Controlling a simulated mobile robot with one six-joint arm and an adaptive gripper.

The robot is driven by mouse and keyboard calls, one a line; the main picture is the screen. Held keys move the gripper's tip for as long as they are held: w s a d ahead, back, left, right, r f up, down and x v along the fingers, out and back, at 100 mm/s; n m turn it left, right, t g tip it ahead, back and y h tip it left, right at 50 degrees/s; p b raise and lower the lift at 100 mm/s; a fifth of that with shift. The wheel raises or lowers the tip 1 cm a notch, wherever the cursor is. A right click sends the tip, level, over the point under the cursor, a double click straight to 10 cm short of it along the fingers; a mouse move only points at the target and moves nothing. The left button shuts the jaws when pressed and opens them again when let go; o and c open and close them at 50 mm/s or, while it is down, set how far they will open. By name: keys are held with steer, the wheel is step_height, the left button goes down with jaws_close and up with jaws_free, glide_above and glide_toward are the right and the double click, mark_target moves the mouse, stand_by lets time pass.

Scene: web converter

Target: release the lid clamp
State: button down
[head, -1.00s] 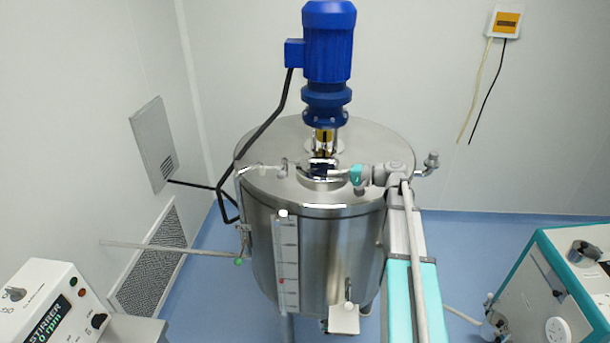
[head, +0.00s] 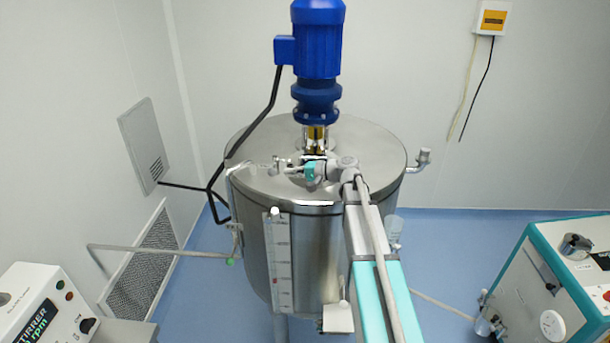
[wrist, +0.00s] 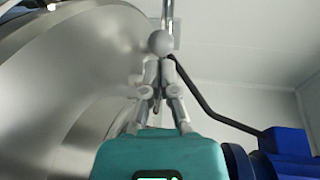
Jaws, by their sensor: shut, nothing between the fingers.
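The steel vessel's lid (head: 365,165) is in the middle of the head view. A pale lever clamp (head: 250,168) lies near its left rim, with a small knob at its inner end. In the wrist view a round grey ball knob (wrist: 160,42) sits right at my fingertips. My gripper (wrist: 158,70) is shut and empty there, its fingers pointing at the ball. I cannot tell whether they touch it. In the head view my gripper (head: 286,163) reaches left across the lid, close to the clamp. The clamp's base is partly hidden in the wrist view.
A blue stirrer motor (head: 318,45) stands over the lid, just behind my arm. Its black cable (head: 245,130) runs down behind the vessel's left side. A stirrer control box (head: 45,310) is at lower left and a teal-white machine (head: 560,285) at lower right.

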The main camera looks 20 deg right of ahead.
mark_target(274, 166)
steer(key=shift+x, duration=1.3)
